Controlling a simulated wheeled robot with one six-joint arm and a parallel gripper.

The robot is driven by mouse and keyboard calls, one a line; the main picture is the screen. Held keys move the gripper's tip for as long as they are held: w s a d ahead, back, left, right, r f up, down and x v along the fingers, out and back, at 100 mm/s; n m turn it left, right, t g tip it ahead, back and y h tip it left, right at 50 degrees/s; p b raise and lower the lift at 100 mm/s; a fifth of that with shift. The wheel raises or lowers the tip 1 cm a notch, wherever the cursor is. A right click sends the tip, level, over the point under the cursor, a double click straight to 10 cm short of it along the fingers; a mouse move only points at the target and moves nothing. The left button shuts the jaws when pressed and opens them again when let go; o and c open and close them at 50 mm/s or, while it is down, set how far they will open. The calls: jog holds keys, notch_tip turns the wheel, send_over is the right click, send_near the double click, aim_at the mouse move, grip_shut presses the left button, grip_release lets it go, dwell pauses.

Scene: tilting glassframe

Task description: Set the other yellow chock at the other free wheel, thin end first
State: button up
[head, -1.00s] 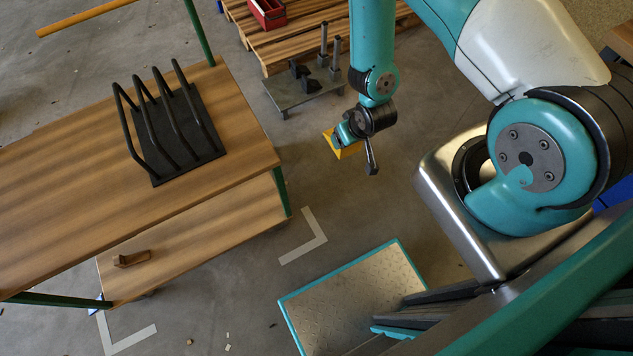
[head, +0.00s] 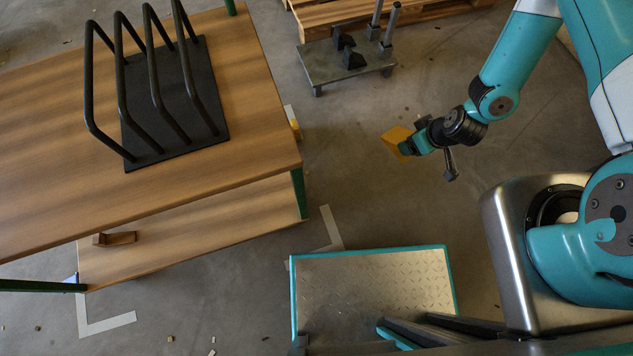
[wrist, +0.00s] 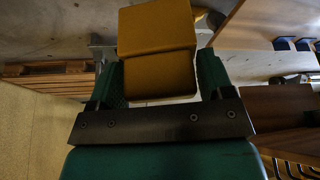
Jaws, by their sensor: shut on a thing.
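My gripper (head: 412,143) is shut on a yellow chock (head: 396,141), held out toward the cart with open floor between. In the wrist view the chock (wrist: 156,28) sits between the teal fingers (wrist: 160,78) and sticks out past them. The wooden two-level cart (head: 225,200) with green posts stands at left. Its wheels are hidden under it in the head view. A second yellow piece (head: 293,123) shows at the cart's far right edge, mostly hidden; it looks like the other chock.
A black rack (head: 185,140) stands on the cart top; a wooden block (head: 114,239) lies on the lower shelf. White corner marks (head: 108,325) are on the floor. A low grey stand (head: 345,68) and a pallet (head: 395,15) are at the back. A teal-edged metal plate (head: 375,285) is in front.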

jog(key=a+f+n+g+y+b, duration=0.1)
jog(key=a+f+n+g+b, duration=0.4)
jog(key=f+b, duration=1.35)
jog(key=f+n+y+b, duration=0.1)
jog(key=f+n+b, duration=0.9)
jog(key=f+b, duration=0.8)
jog(key=s+a+f+b, duration=0.1)
jog(key=a+f+b, duration=0.1)
jog(key=a, duration=0.3)
jog(key=s+a+f+b, duration=0.2)
jog(key=a, duration=0.4)
jog(key=s+a+f+b, duration=0.1)
jog(key=a+f+b, duration=0.1)
jog(key=a, duration=0.4)
jog(key=shift+s+a+b, duration=0.2)
jog(key=shift+a+b, duration=0.05)
jog(key=shift+b, duration=0.25)
jog(key=shift+f, duration=0.2)
jog(key=o, duration=1.3)
jog(key=shift+c, duration=0.2)
jog(key=shift+r, duration=0.1)
